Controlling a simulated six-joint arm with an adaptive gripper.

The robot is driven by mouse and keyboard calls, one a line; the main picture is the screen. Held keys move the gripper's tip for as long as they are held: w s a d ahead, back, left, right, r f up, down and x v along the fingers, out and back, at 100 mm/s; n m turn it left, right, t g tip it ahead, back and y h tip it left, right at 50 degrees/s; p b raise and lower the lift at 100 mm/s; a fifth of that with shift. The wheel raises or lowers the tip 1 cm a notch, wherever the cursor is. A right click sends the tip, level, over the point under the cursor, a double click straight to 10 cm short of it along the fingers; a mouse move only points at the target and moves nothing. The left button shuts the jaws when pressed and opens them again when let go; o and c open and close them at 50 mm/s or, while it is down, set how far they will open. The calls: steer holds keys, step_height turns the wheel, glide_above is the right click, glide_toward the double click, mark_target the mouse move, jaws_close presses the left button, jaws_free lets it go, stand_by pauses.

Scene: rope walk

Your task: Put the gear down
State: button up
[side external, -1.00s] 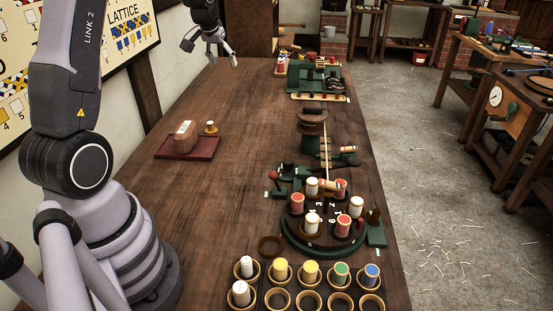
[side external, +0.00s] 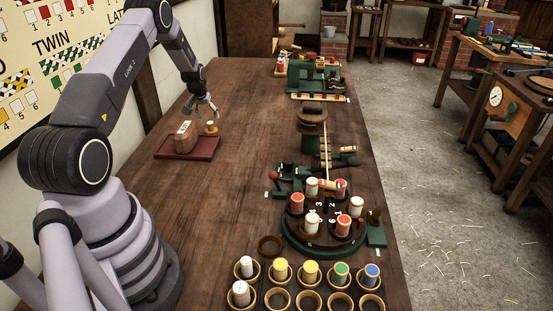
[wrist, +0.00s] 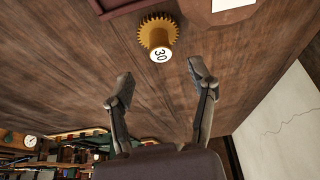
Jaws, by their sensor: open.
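A brass-coloured toothed gear (wrist: 158,35) with a hub marked 30 stands at the top of the wrist view. In the side view the small gear (side external: 211,128) is at the back right corner of a dark red tray (side external: 205,153), beside a brown block with a white label (side external: 184,130). My gripper (side external: 206,112) is just above and behind the gear. In the wrist view my open gripper (wrist: 160,78) has its two fingers spread and nothing between them; the gear lies beyond the fingertips, apart from them.
A round green-based stand with several spools (side external: 320,240) is at the front right of the bench. Several cups, some holding coloured spools, line the front edge (side external: 310,300). Green machinery (side external: 315,75) stands at the back. The bench middle (side external: 245,150) is clear.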

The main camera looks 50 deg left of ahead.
mark_target(210, 123)
steer(key=x, duration=0.5)
steer(key=shift+s+f, duration=0.15)
steer(key=shift+f, duration=0.1)
jaws_close()
